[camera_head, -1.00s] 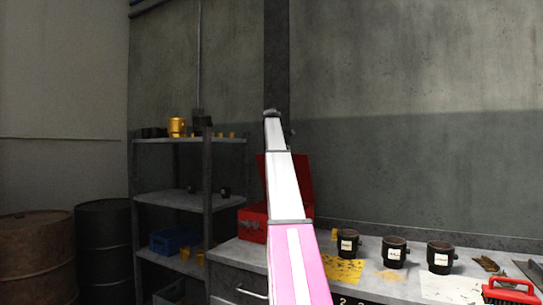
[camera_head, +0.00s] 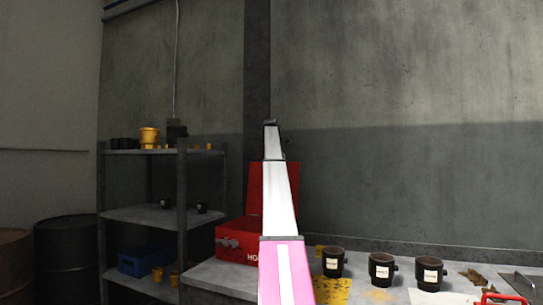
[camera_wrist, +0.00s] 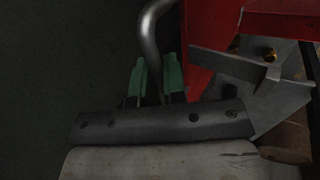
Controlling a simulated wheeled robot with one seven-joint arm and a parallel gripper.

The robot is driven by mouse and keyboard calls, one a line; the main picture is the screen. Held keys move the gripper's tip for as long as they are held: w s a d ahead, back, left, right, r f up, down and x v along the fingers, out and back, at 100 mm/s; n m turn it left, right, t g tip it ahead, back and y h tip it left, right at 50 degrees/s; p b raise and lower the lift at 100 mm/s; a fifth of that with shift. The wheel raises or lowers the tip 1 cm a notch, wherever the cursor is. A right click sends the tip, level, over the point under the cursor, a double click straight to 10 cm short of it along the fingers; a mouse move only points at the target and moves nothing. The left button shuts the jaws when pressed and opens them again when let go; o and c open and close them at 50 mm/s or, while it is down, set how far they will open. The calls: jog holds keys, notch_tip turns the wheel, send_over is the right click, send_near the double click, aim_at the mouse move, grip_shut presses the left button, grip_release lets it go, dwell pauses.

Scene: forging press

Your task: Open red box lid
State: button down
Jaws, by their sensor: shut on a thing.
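The red box (camera_head: 229,240) stands at the left end of the workbench in the head view, with part of a white label on its front. Its red lid (camera_head: 289,180) stands raised, upright at the back, partly hidden behind my arm. In the wrist view a red panel (camera_wrist: 210,32) of the box shows at the upper right. My gripper (camera_wrist: 156,80) has green fingertips on either side of a curved metal handle (camera_wrist: 149,35), shut on it. How the handle joins the lid is not clear. The head view does not show my gripper.
Black labelled cups (camera_head: 381,270), a yellow sheet (camera_head: 333,291) and a red-handled brush (camera_head: 500,299) are on the workbench (camera_head: 215,277) to the right. A shelf rack (camera_head: 150,215) stands left, beside dark drums (camera_head: 66,255). A concrete wall is behind.

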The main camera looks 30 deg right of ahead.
jog(key=shift+w+d+f, duration=0.1)
jog(key=shift+w+d, duration=0.05)
jog(key=shift+d, duration=0.1)
jog(key=c, duration=1.2)
grip_release()
jog(key=v, duration=1)
jog(key=shift+r, duration=0.4)
jog(key=shift+a, duration=0.15)
